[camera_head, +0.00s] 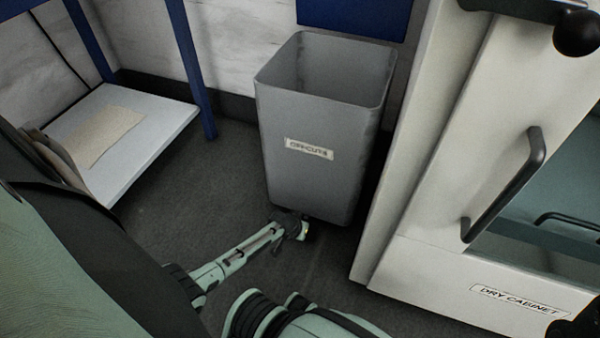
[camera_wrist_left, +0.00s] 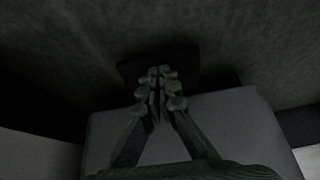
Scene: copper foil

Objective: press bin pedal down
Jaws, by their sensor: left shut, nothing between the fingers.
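The tall grey bin (camera_head: 318,125) stands upright on the dark floor in the head view, open at the top, with a label on its front. My left gripper (camera_head: 299,229) is low at the foot of the bin's front. In the left wrist view the fingers (camera_wrist_left: 158,85) are together and empty. They are over a dark flat plate (camera_wrist_left: 188,62), apparently the pedal, which sticks out from the pale bin wall (camera_wrist_left: 235,125). The fingers hide part of the plate. I cannot tell whether they touch it or whether it is down. My right gripper does not show.
A white cabinet (camera_head: 415,225) labelled "DRY CABINET", with a dark handle (camera_head: 508,185), stands close to the right of the bin. A blue-legged rack with a white shelf (camera_head: 150,140) is on the left. Bare floor (camera_head: 195,185) lies between the shelf and the bin.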

